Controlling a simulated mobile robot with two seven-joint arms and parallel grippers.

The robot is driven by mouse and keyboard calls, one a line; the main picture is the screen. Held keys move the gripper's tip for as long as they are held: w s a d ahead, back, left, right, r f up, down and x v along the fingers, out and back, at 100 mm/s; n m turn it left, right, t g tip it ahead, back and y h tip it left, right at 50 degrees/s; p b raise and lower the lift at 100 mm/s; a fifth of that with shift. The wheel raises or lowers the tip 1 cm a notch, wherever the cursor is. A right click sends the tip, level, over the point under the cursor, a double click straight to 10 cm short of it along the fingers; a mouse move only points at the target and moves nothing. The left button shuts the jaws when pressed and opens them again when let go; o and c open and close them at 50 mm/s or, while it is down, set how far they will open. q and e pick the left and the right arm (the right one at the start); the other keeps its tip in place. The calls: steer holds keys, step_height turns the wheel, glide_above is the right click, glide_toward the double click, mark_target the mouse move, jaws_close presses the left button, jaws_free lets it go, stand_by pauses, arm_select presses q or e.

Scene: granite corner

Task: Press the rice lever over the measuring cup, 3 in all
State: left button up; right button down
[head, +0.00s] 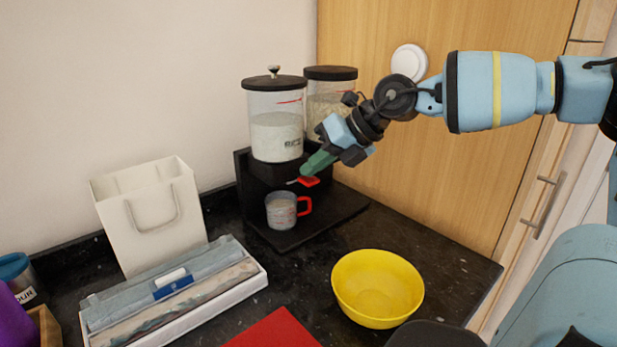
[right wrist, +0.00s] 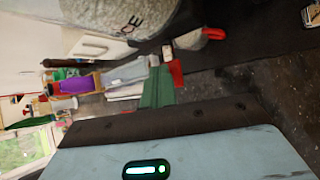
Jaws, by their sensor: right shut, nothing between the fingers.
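The rice dispenser (head: 276,134) is a clear canister of white grains with a dark lid on a black stand. Its red lever (head: 309,181) sticks out at the front below the canister. The clear measuring cup (head: 280,212) with a red handle stands upright on the stand's base below the lever, with pale contents. My right gripper (head: 316,164) is shut and empty, its green fingertips just above the lever; I cannot tell if they touch. The green fingers also show in the right wrist view (right wrist: 158,88). My left gripper is out of view.
A second canister (head: 328,103) stands behind to the right. A yellow bowl (head: 377,287) and a red mat (head: 275,332) lie in front on the dark counter. A white paper bag (head: 148,212) and a white tray (head: 250,286) are at the left. A wooden door (head: 460,180) stands behind.

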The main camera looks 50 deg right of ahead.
mark_target(314, 179)
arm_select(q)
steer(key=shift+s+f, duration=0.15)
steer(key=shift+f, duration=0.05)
arm_select(e)
steer(key=shift+f, duration=0.5)
steer(key=shift+r, duration=0.15)
stand_by(0.4)
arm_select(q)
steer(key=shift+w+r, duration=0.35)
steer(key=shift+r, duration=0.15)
arm_select(e)
steer(key=shift+r, duration=1.1)
